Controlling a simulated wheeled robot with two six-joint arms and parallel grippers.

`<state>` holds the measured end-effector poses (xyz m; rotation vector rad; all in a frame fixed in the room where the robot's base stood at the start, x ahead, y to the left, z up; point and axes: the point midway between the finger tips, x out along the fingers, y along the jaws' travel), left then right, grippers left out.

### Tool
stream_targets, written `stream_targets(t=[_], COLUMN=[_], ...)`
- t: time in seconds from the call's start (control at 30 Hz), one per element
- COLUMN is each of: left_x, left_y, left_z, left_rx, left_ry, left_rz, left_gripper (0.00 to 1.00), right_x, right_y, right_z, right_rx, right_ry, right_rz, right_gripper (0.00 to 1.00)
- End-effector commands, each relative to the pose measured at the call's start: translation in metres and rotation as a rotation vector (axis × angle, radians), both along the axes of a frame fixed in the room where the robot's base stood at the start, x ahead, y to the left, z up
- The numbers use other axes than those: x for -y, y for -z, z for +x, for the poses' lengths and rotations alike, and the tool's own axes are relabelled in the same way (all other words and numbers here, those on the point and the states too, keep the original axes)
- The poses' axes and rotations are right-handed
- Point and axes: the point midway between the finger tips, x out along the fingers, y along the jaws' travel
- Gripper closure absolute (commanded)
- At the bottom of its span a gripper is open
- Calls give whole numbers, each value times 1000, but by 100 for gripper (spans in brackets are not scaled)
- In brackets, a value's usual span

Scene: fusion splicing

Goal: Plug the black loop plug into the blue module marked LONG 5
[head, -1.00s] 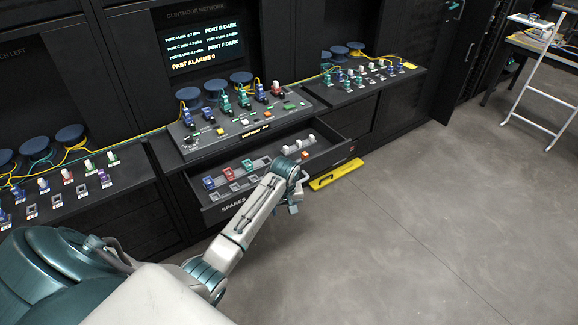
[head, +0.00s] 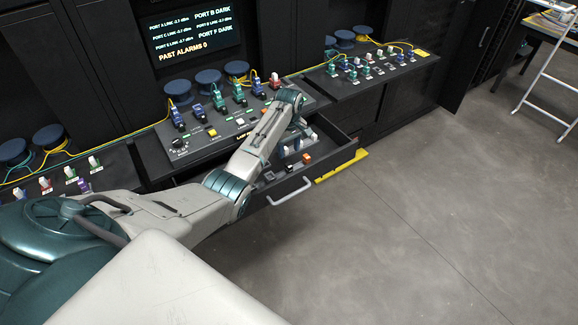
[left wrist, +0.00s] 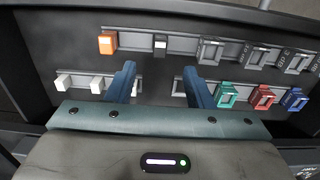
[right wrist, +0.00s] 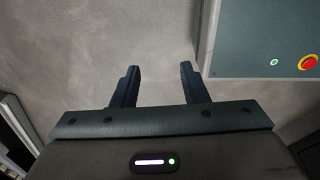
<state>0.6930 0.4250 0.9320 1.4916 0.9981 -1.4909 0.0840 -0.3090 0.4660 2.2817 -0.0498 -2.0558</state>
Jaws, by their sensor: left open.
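A small black plug with a light top (left wrist: 160,44) sits on the far rail of the open drawer in the left wrist view; I take it for the loop plug. My left gripper (left wrist: 159,70) is open and empty above the drawer, with the plug ahead, roughly centred between its fingertips. A blue module (left wrist: 295,98) stands at the near rail's right end. In the head view, blue modules (head: 178,117) stand on the panel; LONG 5 is not readable on any. My arm hides part of the drawer and panel. My right gripper (right wrist: 159,68) is open and empty over the floor.
The drawer (head: 335,158) also holds an orange plug (left wrist: 107,43), white plugs (left wrist: 63,82), a green module (left wrist: 227,94), a red module (left wrist: 262,97) and grey frames (left wrist: 209,50). A yellow object (head: 343,166) lies by the drawer. Floor to the right is clear.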

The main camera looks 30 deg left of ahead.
Motion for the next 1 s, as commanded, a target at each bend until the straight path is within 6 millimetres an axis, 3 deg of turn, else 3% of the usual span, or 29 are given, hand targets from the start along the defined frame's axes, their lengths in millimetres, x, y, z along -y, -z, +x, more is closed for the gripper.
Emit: stream_targets(t=[0.17,0.37,0.57,0.8,1.0], left_x=[0,0,0,0,0], left_y=[1,9,30,61,82], left_z=[0,0,0,-1,0], left_rx=[0,0,0,-1,0], left_ry=[1,1,1,1,1], left_rz=[0,0,0,0,0], left_gripper=[53,53,53,53,53], right_x=[12,12,-1,-6,-1], right_y=[1,9,31,67,69], right_z=[-21,-9,10,1,-7], right_rx=[-28,-13,13,1,-8], right_ry=[-4,-4,0,2,0], right_rz=[-13,-13,1,7,1], right_gripper=[60,60,60,60,60])
